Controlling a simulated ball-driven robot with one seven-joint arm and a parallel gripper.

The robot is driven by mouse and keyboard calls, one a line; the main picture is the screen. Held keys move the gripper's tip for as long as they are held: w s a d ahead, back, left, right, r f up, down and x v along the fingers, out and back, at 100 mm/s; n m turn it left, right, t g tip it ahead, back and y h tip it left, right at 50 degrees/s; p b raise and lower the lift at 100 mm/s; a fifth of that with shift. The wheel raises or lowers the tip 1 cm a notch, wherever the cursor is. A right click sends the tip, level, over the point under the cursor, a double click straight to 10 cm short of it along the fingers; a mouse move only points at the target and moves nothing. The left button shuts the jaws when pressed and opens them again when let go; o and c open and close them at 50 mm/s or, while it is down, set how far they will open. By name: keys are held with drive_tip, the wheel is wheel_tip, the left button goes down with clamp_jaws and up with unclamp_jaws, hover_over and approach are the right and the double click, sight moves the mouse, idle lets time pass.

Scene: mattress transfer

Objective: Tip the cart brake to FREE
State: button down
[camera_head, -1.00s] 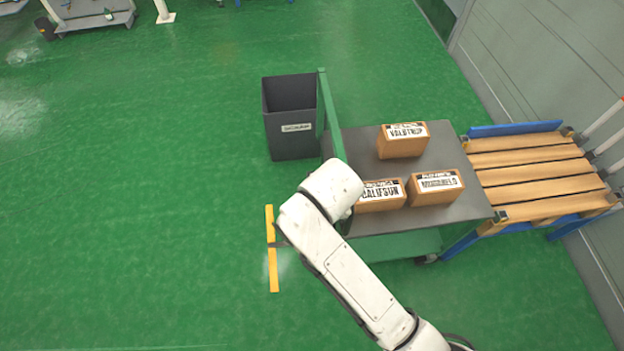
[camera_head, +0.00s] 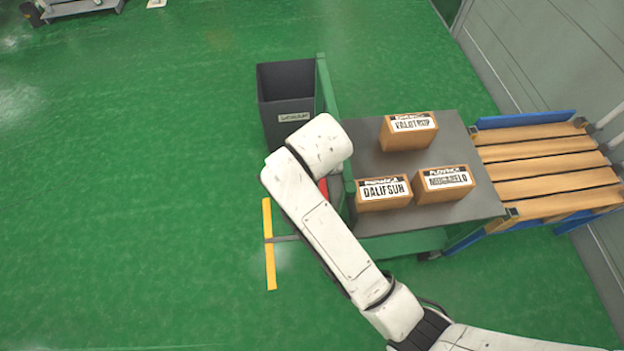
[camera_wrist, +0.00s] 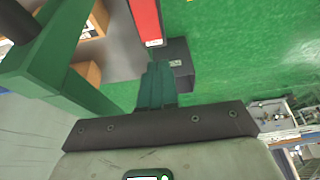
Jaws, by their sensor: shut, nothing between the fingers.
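The cart has a grey deck (camera_head: 455,150) and a green end frame (camera_head: 324,100). The frame also shows at left in the wrist view (camera_wrist: 62,60). A red bar (camera_wrist: 145,22) with a pale end stands at the top of the wrist view; a bit of red (camera_head: 323,188) shows beside my arm in the head view. It looks like the brake lever, but no FREE marking can be read. My gripper (camera_wrist: 157,68) is shut and empty, its tips appearing just below the red bar's end; contact cannot be told. In the head view my arm hides the gripper.
Brown labelled cartons (camera_head: 409,132) sit on the deck. A dark grey bin (camera_head: 285,100) stands beyond the cart's end frame. A slatted wooden rack (camera_head: 550,165) adjoins the cart's right side. A yellow strip (camera_head: 268,245) marks the floor at left. Green floor to the left is open.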

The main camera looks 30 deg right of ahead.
drive_tip(key=shift+f, duration=0.1)
drive_tip(key=x, duration=1.3)
drive_tip(key=shift+s+f, duration=0.2)
drive_tip(key=shift+f, duration=0.35)
drive_tip(key=shift+w+f+g, duration=0.1)
drive_tip(key=shift+w+g, duration=0.05)
drive_tip(key=shift+g, duration=0.15)
drive_tip(key=shift+f, duration=0.25)
drive_tip(key=shift+r+p, duration=0.15)
drive_tip(key=shift+p, duration=0.15)
drive_tip(key=shift+s+a+r+p, duration=0.2)
drive_tip(key=shift+s+p, duration=0.5)
